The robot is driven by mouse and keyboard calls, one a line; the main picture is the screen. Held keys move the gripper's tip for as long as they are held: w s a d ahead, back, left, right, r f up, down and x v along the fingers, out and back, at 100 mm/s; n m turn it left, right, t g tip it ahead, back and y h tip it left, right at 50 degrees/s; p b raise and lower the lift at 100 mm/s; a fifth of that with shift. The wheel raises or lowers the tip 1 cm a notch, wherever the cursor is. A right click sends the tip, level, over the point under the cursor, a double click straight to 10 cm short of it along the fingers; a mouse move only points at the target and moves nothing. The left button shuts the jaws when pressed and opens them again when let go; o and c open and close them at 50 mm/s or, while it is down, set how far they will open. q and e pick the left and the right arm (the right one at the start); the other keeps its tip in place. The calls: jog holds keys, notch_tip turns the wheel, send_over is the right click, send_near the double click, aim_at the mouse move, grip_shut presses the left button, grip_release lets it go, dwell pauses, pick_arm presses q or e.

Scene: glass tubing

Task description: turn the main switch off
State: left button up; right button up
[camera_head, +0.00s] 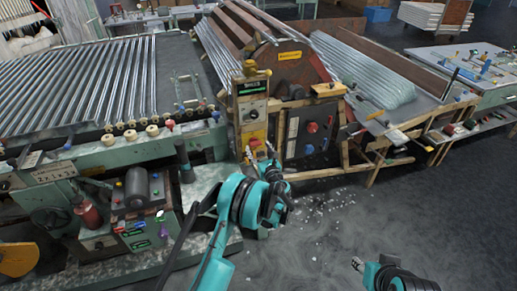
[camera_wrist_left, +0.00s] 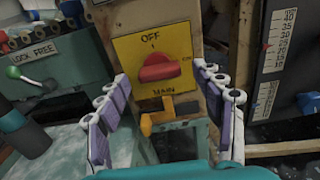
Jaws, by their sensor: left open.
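The main switch is a red knob (camera_wrist_left: 160,68) on a yellow plate (camera_wrist_left: 128,54) marked OFF above and MAIN below. The knob lies roughly level, towards small lettering at the right that seems to read ON. In the head view the yellow plate (camera_head: 253,141) sits low on a narrow wooden post. My left gripper (camera_wrist_left: 162,76) is open, with one finger on each side of the knob in the picture; contact cannot be told. In the head view my left gripper (camera_head: 264,158) is just below and in front of the plate. My right arm (camera_head: 385,275) shows at the bottom right; its finger state is unclear.
An orange-yellow lever (camera_wrist_left: 158,114) sticks out just below the plate. A black panel with a scale (camera_wrist_left: 272,70) stands to the right. A green machine marked LOCK FREE (camera_wrist_left: 38,52) is at the left.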

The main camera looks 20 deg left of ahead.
pick_arm(q)
jog(key=shift+x, duration=0.9)
jog(key=c, duration=1.2)
jog(key=shift+o, duration=0.2)
